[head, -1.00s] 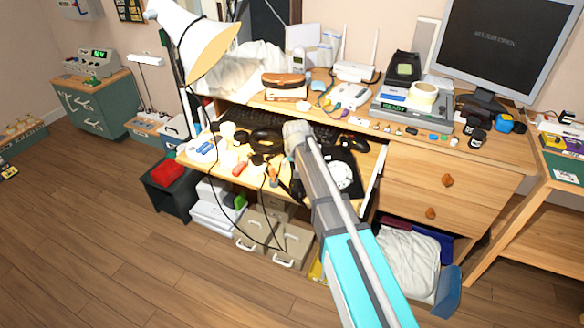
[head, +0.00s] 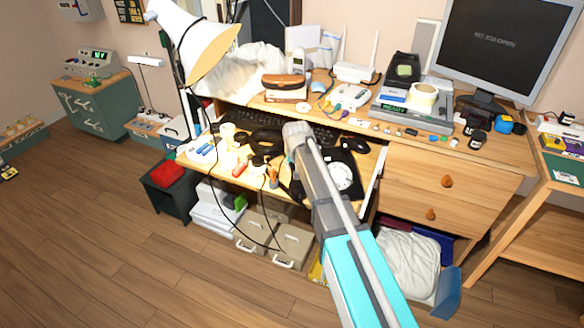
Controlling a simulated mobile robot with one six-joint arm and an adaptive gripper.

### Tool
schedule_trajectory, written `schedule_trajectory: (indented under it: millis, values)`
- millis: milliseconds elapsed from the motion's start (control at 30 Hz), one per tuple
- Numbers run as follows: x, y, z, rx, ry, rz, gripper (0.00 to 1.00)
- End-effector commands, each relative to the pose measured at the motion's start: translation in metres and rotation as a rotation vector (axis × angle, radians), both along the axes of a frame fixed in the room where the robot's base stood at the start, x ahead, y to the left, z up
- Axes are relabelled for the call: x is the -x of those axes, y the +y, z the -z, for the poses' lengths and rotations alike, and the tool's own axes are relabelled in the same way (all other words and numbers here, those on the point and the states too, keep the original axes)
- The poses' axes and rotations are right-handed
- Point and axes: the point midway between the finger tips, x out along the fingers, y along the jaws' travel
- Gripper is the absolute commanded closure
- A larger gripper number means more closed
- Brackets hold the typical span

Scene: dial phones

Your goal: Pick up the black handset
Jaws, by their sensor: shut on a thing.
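The black dial phone (head: 341,177), with its round white dial, sits on the pulled-out desk shelf, right of my forearm. My gripper (head: 296,133) is over the shelf, just left of the phone, and is shut on the black handset. The wrist and forearm cover most of the fingers and the grip, so the handset's outline is hard to tell from the dark items around it. How far it is from the phone cannot be told.
Black cables and small coloured items crowd the shelf (head: 215,172) left of my gripper. A keyboard (head: 325,134) lies behind, a black mouse (head: 355,145) at right. A white lamp (head: 200,45) stands at left. The floor in front is clear.

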Motion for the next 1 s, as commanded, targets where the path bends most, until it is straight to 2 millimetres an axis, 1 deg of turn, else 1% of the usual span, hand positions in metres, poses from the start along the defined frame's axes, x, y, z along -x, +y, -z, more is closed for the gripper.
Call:
schedule_trajectory:
  millis: [267,467,667,1000]
  values:
    - [0.0,0.0,-0.003,0.0,0.0,0.0,1.0]
    - [0.0,0.0,-0.012,0.0,0.0,0.0,1.0]
    - [0.0,0.0,-0.028,0.0,0.0,0.0,1.0]
    - [0.0,0.001,-0.064,0.0,0.0,-0.001,1.0]
